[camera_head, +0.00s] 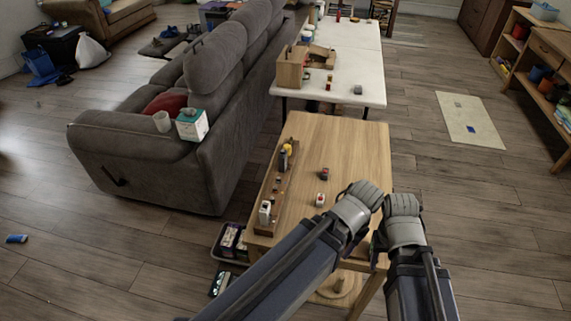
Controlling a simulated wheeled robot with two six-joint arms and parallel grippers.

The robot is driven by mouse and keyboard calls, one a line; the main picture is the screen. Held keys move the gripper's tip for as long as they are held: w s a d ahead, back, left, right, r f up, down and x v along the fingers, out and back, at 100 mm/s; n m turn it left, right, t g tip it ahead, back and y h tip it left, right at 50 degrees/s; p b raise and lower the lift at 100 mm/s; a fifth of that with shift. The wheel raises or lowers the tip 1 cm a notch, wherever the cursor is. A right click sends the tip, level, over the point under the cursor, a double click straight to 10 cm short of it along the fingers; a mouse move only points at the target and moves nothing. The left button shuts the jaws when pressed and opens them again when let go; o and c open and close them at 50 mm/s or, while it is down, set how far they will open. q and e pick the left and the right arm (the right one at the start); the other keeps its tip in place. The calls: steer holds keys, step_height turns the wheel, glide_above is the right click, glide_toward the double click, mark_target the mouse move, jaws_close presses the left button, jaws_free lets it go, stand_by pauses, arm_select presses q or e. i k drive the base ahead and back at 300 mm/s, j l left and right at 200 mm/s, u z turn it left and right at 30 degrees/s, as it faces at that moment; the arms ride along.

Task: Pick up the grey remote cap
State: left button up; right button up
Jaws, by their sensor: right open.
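I cannot pick out the grey remote cap with certainty. A small grey object (358,90) lies near the front edge of the white table. On the wooden table (350,140) lie a small dark-and-red object (324,174) and a small white-and-red object (320,200). My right gripper (402,206) is open, over the table's front right corner. My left gripper (364,196) is beside it, to its left, just right of the white-and-red object. Its fingers do not show clearly. Nothing is visibly held by either gripper. My arms hide the front of the tabletop.
A long narrow wooden tray (272,190) with several small items lies along the table's left edge. The white table (350,65) stands behind, with a wooden box (290,72) on it. A grey sofa (225,130) stands left.

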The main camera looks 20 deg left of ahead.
mark_target(324, 177)
steer(key=i+l+u, duration=0.1)
steer(key=i+l, duration=0.15)
steer(key=i+l+u, duration=0.1)
steer(key=l, duration=0.35)
steer(key=i+l+u, duration=0.1)
steer(key=i+l, duration=0.2)
steer(key=l, duration=0.1)
